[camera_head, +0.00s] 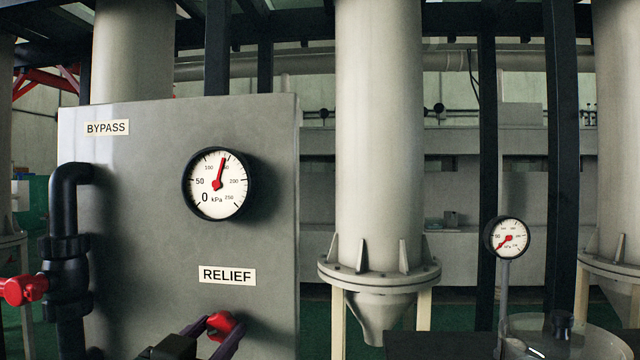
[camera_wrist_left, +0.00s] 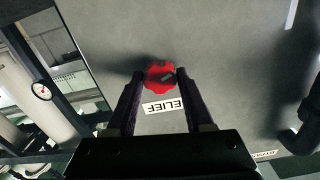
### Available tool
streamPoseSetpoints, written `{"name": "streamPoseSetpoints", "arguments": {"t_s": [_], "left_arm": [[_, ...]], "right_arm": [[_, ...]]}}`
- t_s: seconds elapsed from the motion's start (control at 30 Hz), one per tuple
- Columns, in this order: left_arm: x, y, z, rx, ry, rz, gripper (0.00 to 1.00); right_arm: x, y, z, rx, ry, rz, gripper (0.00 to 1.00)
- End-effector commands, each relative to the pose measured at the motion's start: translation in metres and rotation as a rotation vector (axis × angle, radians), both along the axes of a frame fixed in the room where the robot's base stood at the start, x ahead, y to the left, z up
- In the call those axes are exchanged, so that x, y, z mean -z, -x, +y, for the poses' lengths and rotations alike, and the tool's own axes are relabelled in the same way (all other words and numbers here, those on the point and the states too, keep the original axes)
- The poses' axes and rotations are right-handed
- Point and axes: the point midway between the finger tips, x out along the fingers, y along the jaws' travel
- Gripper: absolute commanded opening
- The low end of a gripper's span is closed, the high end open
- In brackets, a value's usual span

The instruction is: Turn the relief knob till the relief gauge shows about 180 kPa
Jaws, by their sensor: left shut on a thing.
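The red relief knob (camera_head: 222,326) sits on the grey panel below the RELIEF label (camera_head: 228,274). My left gripper (camera_head: 212,328) is shut on the knob, one dark finger on each side. In the left wrist view the red knob (camera_wrist_left: 160,77) shows between the two fingertips (camera_wrist_left: 160,76). The relief gauge (camera_head: 217,184) is on the panel above the label. Its red needle points up and a little right, between the 100 and 150 marks, near 140 kPa. My right gripper is not in view.
A BYPASS label (camera_head: 107,128) and a black pipe with a red-handled valve (camera_head: 67,280) are at the panel's left. A second gauge (camera_head: 508,238) stands on a post at the right, by a round transparent vessel (camera_head: 590,340). A large grey column (camera_head: 380,140) stands behind.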

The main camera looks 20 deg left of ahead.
Motion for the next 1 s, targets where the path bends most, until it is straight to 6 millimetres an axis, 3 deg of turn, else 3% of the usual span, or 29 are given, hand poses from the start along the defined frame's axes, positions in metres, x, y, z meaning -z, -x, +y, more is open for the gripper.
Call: {"name": "streamPoseSetpoints", "arguments": {"t_s": [0.43, 0.8, 1.0], "left_arm": [[-0.0007, -0.0001, 0.0, 0.0, 0.007, -0.003, 0.12], [-0.0011, -0.0001, 0.0, 0.0, 0.273, -0.067, 0.12], [-0.0005, -0.0001, 0.0001, 0.0, 0.294, -0.073, 0.12]], "right_arm": [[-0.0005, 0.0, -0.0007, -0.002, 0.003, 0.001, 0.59], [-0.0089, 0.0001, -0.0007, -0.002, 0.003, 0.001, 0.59], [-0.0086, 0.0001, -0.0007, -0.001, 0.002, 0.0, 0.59]]}}
